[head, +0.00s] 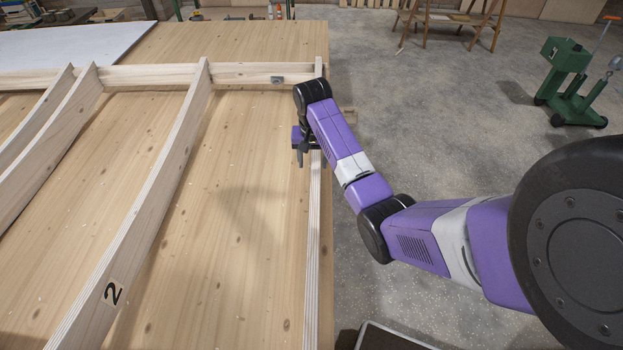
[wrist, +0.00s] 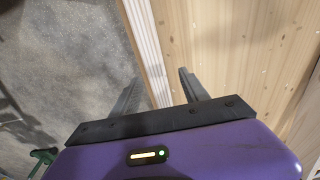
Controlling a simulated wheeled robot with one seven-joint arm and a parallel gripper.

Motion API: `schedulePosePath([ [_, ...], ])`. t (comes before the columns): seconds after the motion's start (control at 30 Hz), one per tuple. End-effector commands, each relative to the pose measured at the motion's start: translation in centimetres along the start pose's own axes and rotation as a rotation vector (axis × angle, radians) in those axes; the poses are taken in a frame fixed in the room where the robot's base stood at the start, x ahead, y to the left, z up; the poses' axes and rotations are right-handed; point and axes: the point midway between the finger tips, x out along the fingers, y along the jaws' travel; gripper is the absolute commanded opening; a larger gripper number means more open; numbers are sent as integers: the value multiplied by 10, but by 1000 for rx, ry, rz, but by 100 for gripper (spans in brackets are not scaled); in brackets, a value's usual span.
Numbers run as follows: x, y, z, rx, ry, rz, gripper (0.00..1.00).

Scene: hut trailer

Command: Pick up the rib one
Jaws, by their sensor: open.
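A long pale wooden rib (head: 314,240) lies along the right edge of the wooden table. No number shows on it; it is the outermost rib beside the one marked 2, so I take it as rib one. My gripper (head: 307,155) is at the far part of this rib, fingers pointing down. In the wrist view the open fingers (wrist: 159,80) are on either side of the same rib (wrist: 146,40), with gaps showing. I cannot tell how far down they reach. The gripper appears empty.
A curved rib (head: 135,230) marked 2 stands to the left, with more ribs beyond. A crosspiece (head: 150,75) runs behind them. The tabletop (head: 240,250) between the two right ribs is clear. A green machine (head: 570,80) stands on the open floor at right.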

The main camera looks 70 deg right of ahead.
Motion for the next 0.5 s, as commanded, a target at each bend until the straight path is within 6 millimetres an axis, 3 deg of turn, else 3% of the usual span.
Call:
schedulePosePath([
  [0.5, 60, 8, -4, 0, 2, -1, 53],
])
